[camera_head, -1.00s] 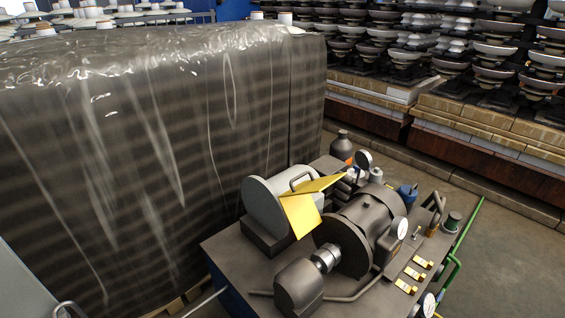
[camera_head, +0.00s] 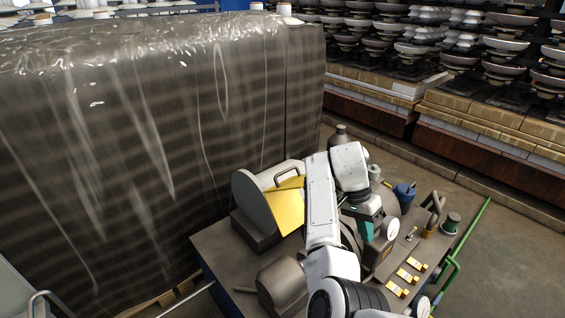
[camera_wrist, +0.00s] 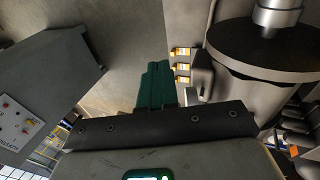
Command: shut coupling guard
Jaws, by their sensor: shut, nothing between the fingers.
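The yellow coupling guard (camera_head: 287,208) stands raised beside the grey round housing (camera_head: 252,205) on the machine bench. A grey bar handle (camera_head: 288,172) shows at its top. My white arm covers the guard's right part and the coupling in the head view. My gripper (camera_head: 367,229) is to the right of the guard, in front of the motor, and apart from the guard. In the wrist view its green fingers (camera_wrist: 155,84) are together and empty. The guard cannot be made out in the wrist view; the dark motor disc (camera_wrist: 262,47) and silver shaft (camera_wrist: 277,17) show at the right.
The bench (camera_head: 222,250) carries a pump body (camera_head: 283,284), small yellow brackets (camera_head: 404,275), a blue fitting (camera_head: 404,192) and gauges. A tall wrapped pallet (camera_head: 150,150) stands close at left. Green pipe (camera_head: 468,232) edges the right side; open floor lies beyond.

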